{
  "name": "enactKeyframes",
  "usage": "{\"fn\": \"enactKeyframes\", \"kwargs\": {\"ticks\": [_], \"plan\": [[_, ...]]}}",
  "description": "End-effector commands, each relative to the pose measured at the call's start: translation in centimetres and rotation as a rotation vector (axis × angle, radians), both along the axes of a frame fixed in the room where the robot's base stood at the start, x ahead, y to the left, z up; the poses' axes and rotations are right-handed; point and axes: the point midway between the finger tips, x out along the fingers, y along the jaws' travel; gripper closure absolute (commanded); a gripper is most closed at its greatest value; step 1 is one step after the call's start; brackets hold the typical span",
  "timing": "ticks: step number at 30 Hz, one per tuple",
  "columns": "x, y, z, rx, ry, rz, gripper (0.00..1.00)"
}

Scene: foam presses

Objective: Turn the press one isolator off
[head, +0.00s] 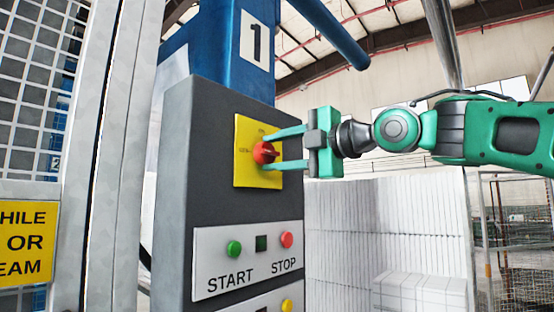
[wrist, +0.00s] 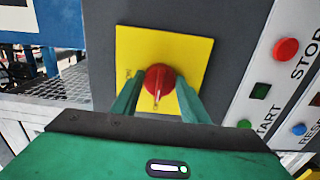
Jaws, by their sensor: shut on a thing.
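The press one isolator is a red rotary knob (head: 264,153) on a yellow plate (head: 243,176), set high on a dark grey control box (head: 205,120) below a blue column marked 1. The red knob also shows in the wrist view (wrist: 160,84), with a pale pointer line running down toward my gripper. My gripper (head: 276,149) reaches in from the right with its green fingers on either side of the knob. In the wrist view the fingers (wrist: 158,100) flank the knob and are shut on it. The small lettering on the plate is too small to read fully.
Below the isolator, a white panel holds a green START button (head: 234,249) and a red STOP button (head: 286,240). A mesh fence (head: 40,90) with a yellow sign (head: 27,243) stands at left. Stacked white foam sheets (head: 390,230) stand behind at right.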

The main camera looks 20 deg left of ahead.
Motion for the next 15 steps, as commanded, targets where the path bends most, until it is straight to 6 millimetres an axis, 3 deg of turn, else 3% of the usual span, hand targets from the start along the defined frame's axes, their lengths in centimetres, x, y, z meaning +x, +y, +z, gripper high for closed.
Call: {"fn": "enactKeyframes", "kwargs": {"ticks": [1,15], "plan": [[0.75,-0.41,-0.28,-0.007,-0.004,-0.015,0.82],[0.78,-0.41,-0.33,-0.016,-0.023,-0.015,0.82]]}}
